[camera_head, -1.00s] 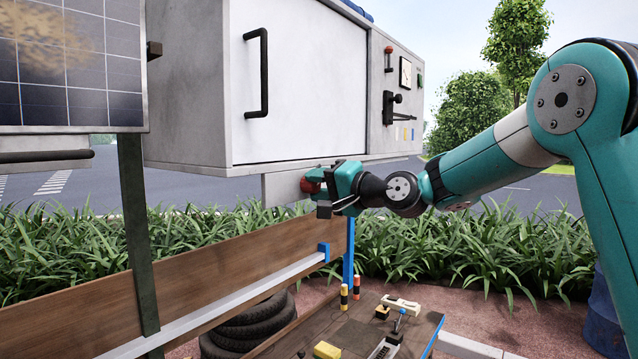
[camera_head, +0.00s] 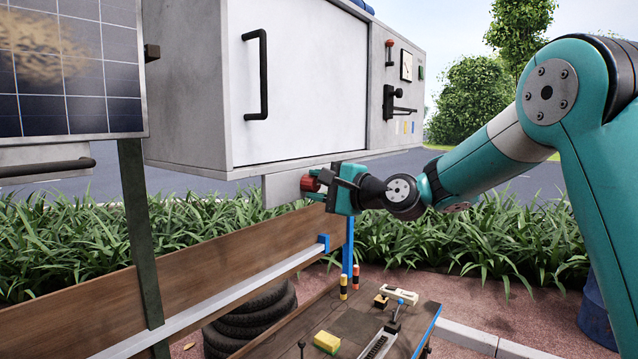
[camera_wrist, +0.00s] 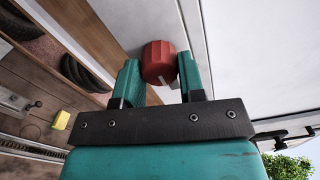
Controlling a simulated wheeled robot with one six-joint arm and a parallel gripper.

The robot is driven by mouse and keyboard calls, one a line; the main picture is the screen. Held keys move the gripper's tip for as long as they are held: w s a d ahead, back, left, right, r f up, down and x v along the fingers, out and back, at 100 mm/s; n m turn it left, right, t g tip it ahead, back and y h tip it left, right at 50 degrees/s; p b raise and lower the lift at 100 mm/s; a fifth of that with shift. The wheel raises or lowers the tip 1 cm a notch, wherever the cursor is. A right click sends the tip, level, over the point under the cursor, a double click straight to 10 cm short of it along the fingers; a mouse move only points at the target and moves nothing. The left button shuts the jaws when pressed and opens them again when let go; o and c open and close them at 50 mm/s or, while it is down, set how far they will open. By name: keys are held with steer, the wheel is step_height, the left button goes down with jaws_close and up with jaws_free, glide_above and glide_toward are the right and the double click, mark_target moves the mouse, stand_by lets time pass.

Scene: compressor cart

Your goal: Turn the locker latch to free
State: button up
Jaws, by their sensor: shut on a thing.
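The locker latch is a red ribbed knob (camera_head: 310,184) on a grey plate (camera_head: 280,188) hanging below the white-doored locker (camera_head: 300,90). My gripper (camera_head: 322,186) reaches it from the right and is shut on it. In the wrist view the red knob (camera_wrist: 158,60) sits between the two teal fingers of my gripper (camera_wrist: 159,76), one on each side. A small pale mark shows on the knob near the fingers. Part of the knob is hidden by my gripper in the head view, and I cannot read its set position.
A panel with a red-tipped lever (camera_head: 389,53), a gauge and a black handle is right of the locker door. Below stands a wooden bench (camera_head: 345,322) with small parts and a yellow block (camera_head: 327,342). A dark post (camera_head: 140,230) stands at left.

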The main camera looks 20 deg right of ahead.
stand_by(0.3)
steer(key=o, duration=0.9)
steer(key=shift+d, duration=0.1)
steer(key=b+v, duration=0.8)
steer(key=v, duration=0.9)
steer(key=shift+s+d, duration=0.1)
steer(key=shift+s, duration=0.05)
